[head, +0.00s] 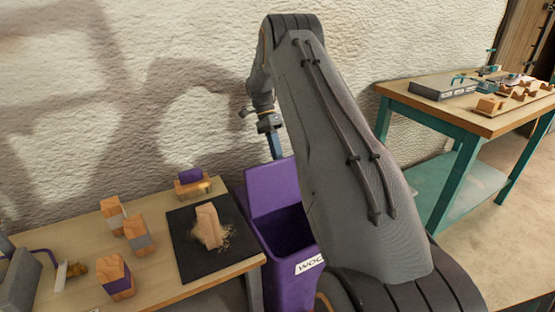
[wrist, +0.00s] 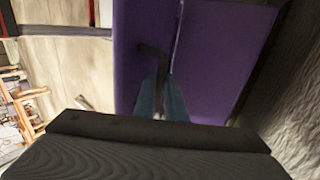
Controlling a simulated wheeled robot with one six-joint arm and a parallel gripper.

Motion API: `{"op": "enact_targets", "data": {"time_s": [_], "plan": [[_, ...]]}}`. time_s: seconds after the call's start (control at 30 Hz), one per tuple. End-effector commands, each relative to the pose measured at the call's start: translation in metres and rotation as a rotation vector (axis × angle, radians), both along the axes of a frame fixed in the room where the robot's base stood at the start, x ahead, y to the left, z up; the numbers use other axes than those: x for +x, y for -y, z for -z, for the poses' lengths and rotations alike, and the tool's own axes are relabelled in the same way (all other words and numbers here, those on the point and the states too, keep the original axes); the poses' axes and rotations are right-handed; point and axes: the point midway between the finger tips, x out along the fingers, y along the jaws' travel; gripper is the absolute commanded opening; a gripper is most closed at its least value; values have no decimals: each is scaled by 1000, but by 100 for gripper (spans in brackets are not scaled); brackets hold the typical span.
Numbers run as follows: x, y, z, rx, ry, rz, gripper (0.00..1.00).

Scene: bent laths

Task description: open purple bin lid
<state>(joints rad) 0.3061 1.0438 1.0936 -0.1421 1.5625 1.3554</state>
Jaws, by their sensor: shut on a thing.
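The purple bin (head: 290,262) stands between the wooden workbench and my arm, with a white label on its front. Its purple lid (head: 270,190) stands raised at the back, so the dark inside of the bin shows. My gripper (head: 276,150) is at the top edge of the lid in the head view; its tips are hard to make out there. My arm hides the right side of the bin.
The workbench (head: 160,285) at left holds several wood blocks and a black mat (head: 190,262) with a carved piece (head: 209,226). A teal-legged table (head: 455,118) with tools stands at right. A rough wall is close behind the lid.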

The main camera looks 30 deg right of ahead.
Motion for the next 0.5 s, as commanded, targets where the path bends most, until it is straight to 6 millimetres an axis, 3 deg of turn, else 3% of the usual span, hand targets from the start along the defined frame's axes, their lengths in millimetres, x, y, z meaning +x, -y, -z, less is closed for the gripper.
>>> {"op": "enact_targets", "data": {"time_s": [0.17, 0.2, 0.3, 0.5], "plan": [[-3, -4, 5, 10, -10, 2, 0], [-3, -4, 5, 10, -10, 2, 16], [-2, -2, 4, 7, -8, 2, 29], [-2, 0, 2, 4, -5, 4, 29]]}}
